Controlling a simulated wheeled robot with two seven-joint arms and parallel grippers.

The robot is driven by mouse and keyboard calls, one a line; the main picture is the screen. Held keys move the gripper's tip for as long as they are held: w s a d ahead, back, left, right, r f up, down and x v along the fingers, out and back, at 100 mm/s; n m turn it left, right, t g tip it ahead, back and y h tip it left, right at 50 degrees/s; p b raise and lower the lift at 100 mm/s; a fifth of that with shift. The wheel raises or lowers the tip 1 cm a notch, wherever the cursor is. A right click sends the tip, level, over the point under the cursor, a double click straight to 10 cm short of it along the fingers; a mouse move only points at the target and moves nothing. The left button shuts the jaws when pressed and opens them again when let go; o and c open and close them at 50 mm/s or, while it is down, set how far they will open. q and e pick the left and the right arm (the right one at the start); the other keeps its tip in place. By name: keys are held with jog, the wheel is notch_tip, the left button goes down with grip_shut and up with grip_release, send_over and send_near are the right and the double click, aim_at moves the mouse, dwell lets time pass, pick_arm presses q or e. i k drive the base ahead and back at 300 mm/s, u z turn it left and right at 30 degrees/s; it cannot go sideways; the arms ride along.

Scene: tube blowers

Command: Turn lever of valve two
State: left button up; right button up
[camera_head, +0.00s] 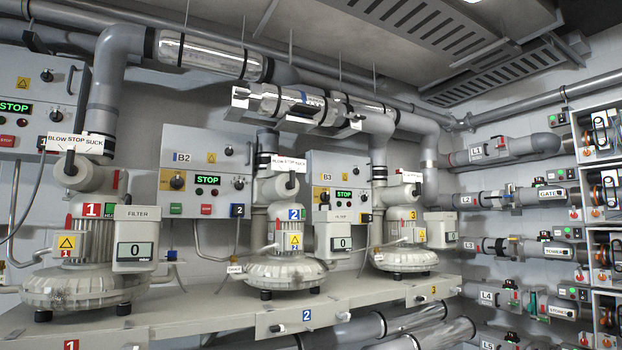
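Blower two (285,271) stands in the middle of the bench and bears a blue number 2. Its valve (275,188) sits on top of it, under a white plate (288,163) reading BLOW STOP SUCK. A small dark lever (291,181) shows just below the plate, near the STOP word. It is too small to tell its exact setting. Neither of my grippers is in view, and nothing touches the valve.
Blower one (85,285) stands at the left and blower three (403,254) at the right, each with a similar valve plate. Control box B2 (208,158) shows STOP in green. Filter boxes (333,237) stand beside the blowers. Pipes run overhead and along the right wall.

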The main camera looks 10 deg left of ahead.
aim_at(290, 185)
jog(key=z, duration=0.8)
jog(key=i, duration=1.6)
jog(key=u, duration=0.25)
